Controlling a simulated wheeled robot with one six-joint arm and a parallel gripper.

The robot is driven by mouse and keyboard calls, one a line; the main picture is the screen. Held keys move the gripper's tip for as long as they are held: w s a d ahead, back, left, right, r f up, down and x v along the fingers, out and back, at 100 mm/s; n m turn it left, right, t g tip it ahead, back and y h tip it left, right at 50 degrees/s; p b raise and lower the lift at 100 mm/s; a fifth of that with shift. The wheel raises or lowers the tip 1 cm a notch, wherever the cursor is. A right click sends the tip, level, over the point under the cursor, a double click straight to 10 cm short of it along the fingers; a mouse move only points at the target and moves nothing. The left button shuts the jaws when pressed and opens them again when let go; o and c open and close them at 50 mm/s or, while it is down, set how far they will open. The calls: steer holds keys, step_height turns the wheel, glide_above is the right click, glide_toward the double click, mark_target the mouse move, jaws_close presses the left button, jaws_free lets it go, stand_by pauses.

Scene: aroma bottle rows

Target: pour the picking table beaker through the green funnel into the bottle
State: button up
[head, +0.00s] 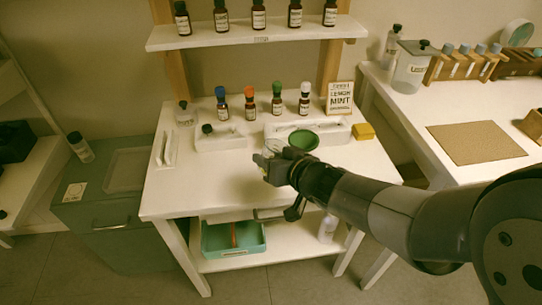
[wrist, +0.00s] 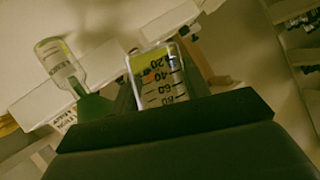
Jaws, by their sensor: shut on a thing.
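My gripper (head: 272,166) is shut on a clear beaker (head: 266,158) above the table. In the wrist view the beaker (wrist: 158,76) shows black graduation marks, upside down, and a little yellow liquid at the end that is uppermost in the picture. The green funnel (head: 303,140) is just right of the gripper in the head view. In the wrist view the funnel (wrist: 95,106) is left of the beaker, apart from it, at the neck of a clear bottle (wrist: 58,62) with some yellow in it. In the head view that bottle is mostly hidden by my gripper and the funnel.
Several brown bottles with coloured caps (head: 249,103) stand at the table's back near white trays (head: 220,139). A lemon mint sign (head: 340,97) and a yellow block (head: 363,131) are to the right. A teal bin (head: 233,239) is on the lower shelf. The table's front left is clear.

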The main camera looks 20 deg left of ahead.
mark_target(271, 142)
steer(key=shift+w+r+p, duration=0.1)
steer(key=shift+r+p, duration=0.05)
steer(key=shift+p, duration=0.2)
steer(key=shift+w+d+r+m+g+y+p, duration=0.15)
steer(key=shift+r+m+p, duration=0.1)
steer(key=shift+r+p, duration=0.5)
steer(key=shift+w+d+r+m+g+y+p, duration=0.15)
steer(key=shift+r+p, duration=0.3)
steer(key=shift+p, duration=0.65)
steer(key=shift+w+d+r+m+g+y+p, duration=0.1)
steer(key=shift+w+r+m+g+p, duration=0.15)
steer(key=shift+r+p, duration=0.5)
steer(key=shift+w+d+r+m+g+y+p, duration=0.15)
steer(key=shift+w+r+m+p, duration=0.25)
steer(key=shift+p, duration=0.55)
steer(key=shift+w+d+r+m+g+y+p, duration=0.2)
steer(key=shift+r+p, duration=0.35)
steer(key=shift+p, duration=0.4)
steer(key=shift+s+r+m, duration=0.1)
steer(key=shift+m, duration=0.15)
steer(key=shift+r+m+p, duration=0.15)
steer(key=shift+m+p, duration=0.15)
steer(key=shift+p, duration=0.2)
steer(key=shift+f+m+g+y+b, duration=0.45)
steer(key=shift+f+m+g+b, duration=0.05)
steer(key=shift+m+b, duration=0.1)
steer(key=shift+r+m+g+y, duration=0.3)
steer(key=shift+r+m+y, duration=0.15)
steer(key=shift+m, duration=0.25)
steer(key=shift+p, duration=0.5)
